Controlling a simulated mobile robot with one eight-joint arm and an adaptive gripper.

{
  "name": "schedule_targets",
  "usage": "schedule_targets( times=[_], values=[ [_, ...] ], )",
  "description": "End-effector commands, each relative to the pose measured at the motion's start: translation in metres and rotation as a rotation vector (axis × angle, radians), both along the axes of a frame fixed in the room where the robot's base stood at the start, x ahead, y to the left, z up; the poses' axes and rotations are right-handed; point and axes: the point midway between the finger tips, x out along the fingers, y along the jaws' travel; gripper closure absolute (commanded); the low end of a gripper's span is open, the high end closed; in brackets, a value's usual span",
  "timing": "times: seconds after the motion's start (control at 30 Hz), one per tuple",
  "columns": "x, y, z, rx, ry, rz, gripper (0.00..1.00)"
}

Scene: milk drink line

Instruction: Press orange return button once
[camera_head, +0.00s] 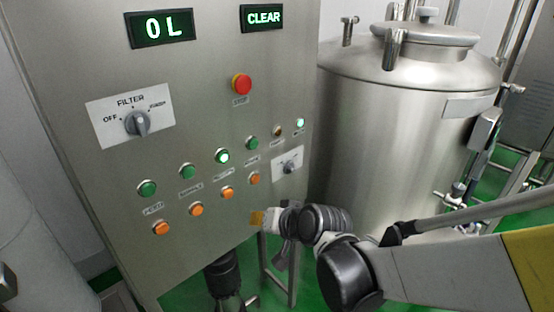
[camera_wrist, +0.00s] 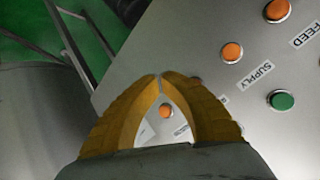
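The control panel (camera_head: 110,70) has a row of orange buttons under a row of mostly green ones. Going by row order, the third orange button (camera_head: 227,192) seems to be return; its label is too small to read surely. In the wrist view an orange button (camera_wrist: 166,112) shows through the gap between my fingers, and its label is mostly hidden. My gripper (camera_head: 257,217) has yellow fingers and is at the panel's lower right, below the orange row. In the wrist view my gripper (camera_wrist: 159,76) has its fingertips together, with nothing between them.
Other orange buttons, supply (camera_wrist: 232,52) and feed (camera_wrist: 277,10), lie close by. A green button (camera_wrist: 283,100) is nearby. The panel also has a red button (camera_head: 241,84), a filter knob (camera_head: 137,123) and displays reading "0L" and "CLEAR". A steel tank (camera_head: 400,130) stands at right.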

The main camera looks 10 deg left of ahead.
Motion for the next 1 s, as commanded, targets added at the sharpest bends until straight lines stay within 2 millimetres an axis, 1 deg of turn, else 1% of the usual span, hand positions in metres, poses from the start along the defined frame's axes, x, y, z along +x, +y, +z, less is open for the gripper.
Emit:
schedule_targets(
  times=[0.07, 0.47, 0.67, 1.0],
  values=[
    [0.0, 0.003, -0.001, 0.004, 0.0, 0.003, 1.0],
    [0.002, 0.005, -0.001, 0.004, 0.0, 0.003, 1.0],
    [0.016, 0.02, 0.0, 0.004, 0.0, 0.003, 1.0],
    [0.046, 0.056, -0.001, 0.004, 0.0, 0.004, 1.0]
  ],
)
